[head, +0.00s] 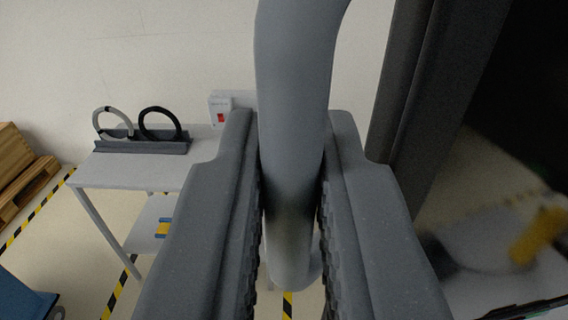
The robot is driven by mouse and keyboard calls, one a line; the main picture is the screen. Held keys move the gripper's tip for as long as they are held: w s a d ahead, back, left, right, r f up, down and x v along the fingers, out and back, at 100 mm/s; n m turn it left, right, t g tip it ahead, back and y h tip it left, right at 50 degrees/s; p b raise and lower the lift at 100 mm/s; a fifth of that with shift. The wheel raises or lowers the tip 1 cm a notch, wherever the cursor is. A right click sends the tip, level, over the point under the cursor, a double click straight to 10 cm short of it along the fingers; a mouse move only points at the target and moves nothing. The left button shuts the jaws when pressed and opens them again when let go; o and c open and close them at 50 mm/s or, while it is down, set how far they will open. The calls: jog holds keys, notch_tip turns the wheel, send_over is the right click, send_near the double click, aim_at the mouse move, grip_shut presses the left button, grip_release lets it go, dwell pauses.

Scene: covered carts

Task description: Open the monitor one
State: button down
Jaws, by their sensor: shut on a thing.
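A thick grey curved handle (294,60) runs from the top middle down between the fingers of my gripper (290,190). My gripper is shut on this handle, with a ridged finger pad on each side of it. The handle's lower end shows just below the grip. A dark frame (425,90) stands close on the right, beside a dark, glossy panel (535,80). Where the handle joins its cover is out of view. I cannot see a monitor, so I cannot tell from this view what the cart holds.
A blurred yellow thing (538,238) shows at the lower right. A white table (135,172) on the left bears a dark rack (145,146) with two rings. A box with a red switch (221,117) is behind. Wooden pallets (22,170) and a blue object (22,297) are far left.

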jog(key=shift+d+f, duration=0.25)
jog(key=shift+d, duration=0.05)
jog(key=c, duration=1.8)
grip_release()
jog(key=shift+w, duration=0.1)
jog(key=shift+a+r, duration=0.2)
jog(key=s+a+b, duration=0.1)
jog(key=s+b, duration=0.3)
jog(key=s, duration=1)
jog(key=shift+w, duration=0.1)
